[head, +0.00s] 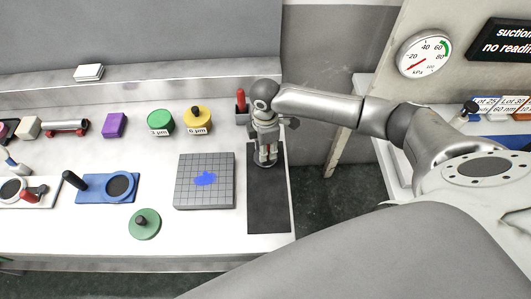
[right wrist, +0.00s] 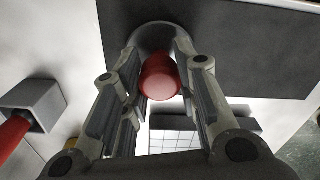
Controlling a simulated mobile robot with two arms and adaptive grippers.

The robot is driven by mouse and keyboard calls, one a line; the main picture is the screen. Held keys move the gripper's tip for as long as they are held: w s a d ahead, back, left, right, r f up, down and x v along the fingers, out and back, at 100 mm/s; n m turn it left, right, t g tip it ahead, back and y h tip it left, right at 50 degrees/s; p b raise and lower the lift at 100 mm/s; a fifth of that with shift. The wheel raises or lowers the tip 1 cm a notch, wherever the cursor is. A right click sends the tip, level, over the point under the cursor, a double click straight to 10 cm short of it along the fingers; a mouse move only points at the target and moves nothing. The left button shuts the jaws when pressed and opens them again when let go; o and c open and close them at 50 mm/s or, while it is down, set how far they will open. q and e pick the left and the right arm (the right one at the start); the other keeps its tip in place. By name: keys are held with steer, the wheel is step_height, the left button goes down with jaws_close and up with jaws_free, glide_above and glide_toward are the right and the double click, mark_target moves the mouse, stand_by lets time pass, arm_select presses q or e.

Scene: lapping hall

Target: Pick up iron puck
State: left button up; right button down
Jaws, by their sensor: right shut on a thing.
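The iron puck shows in the right wrist view as a grey disc (right wrist: 150,36) with a red knob (right wrist: 160,78). My right gripper (head: 266,154) points down over the dark mat (head: 268,208) at the right end of the bench. In the right wrist view its two fingers stand on either side of the red knob, and it is shut on the puck. In the head view the gripper hides most of the puck; only a little of its disc shows under the fingers. I cannot tell whether the disc touches the mat. My left gripper is not in view.
A grey gridded plate (head: 190,196) with a blue smear lies left of the mat. A green disc with a dark knob (head: 145,228) lies in front. A grey holder with a red handle (head: 242,112) stands behind. Green (head: 160,118) and yellow (head: 198,115) lidded pots stand further left.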

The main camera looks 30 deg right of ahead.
steer(key=shift+r, duration=0.1)
steer(key=shift+w+r+b, duration=0.1)
steer(key=shift+r+b, duration=0.25)
steer(key=shift+r, duration=0.2)
steer(key=s+a+r+b, duration=0.2)
steer(key=s+a+r, duration=0.7)
steer(key=s+r, duration=0.2)
steer(key=shift+r, duration=0.4)
